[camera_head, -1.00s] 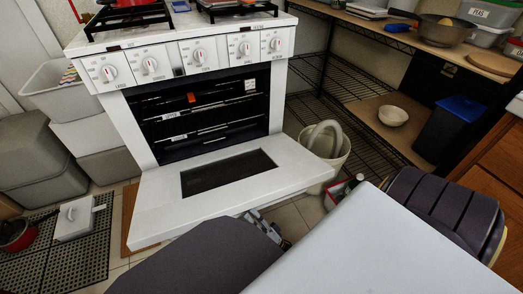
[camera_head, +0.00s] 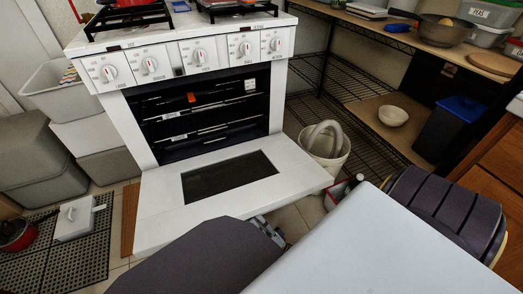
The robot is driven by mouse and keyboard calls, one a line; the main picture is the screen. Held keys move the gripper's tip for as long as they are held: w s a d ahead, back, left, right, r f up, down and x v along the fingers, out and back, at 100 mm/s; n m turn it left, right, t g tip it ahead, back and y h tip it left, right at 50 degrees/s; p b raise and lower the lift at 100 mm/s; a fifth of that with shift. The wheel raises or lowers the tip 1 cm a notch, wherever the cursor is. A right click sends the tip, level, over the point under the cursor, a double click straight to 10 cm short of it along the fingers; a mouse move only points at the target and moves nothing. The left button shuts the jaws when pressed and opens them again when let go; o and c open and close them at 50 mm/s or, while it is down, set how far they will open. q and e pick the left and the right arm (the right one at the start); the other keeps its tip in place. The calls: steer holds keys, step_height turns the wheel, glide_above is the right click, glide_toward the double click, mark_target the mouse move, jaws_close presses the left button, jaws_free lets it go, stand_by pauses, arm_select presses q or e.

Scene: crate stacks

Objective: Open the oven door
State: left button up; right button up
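The white oven (camera_head: 122,125) stands at upper centre with its dark cavity and racks showing. Its door (camera_head: 165,205) is folded down at the front, nearly flat, with the dark window facing up. A small part of my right gripper (camera_head: 270,231) shows just beyond the door's front edge, low at centre. My dark arm link hides most of it, so its fingers cannot be read. I cannot tell if it touches the door. My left gripper is not in view.
A cream bucket (camera_head: 327,150) stands right of the oven, close to the door's right corner. Grey bins (camera_head: 35,155) stand at left. A dark mat with a red pan (camera_head: 15,235) lies at lower left. Wire shelves (camera_head: 345,80) and a wooden cabinet (camera_head: 495,165) are at right.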

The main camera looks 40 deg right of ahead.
steer(key=shift+s+d+f, duration=0.25)
steer(key=shift+s+f, duration=0.05)
steer(key=shift+f, duration=0.4)
steer(key=shift+s+d+f, duration=0.25)
steer(key=shift+f, duration=0.5)
steer(key=shift+s+d+f, duration=0.25)
steer(key=shift+s+f, duration=0.05)
steer(key=shift+f, duration=0.4)
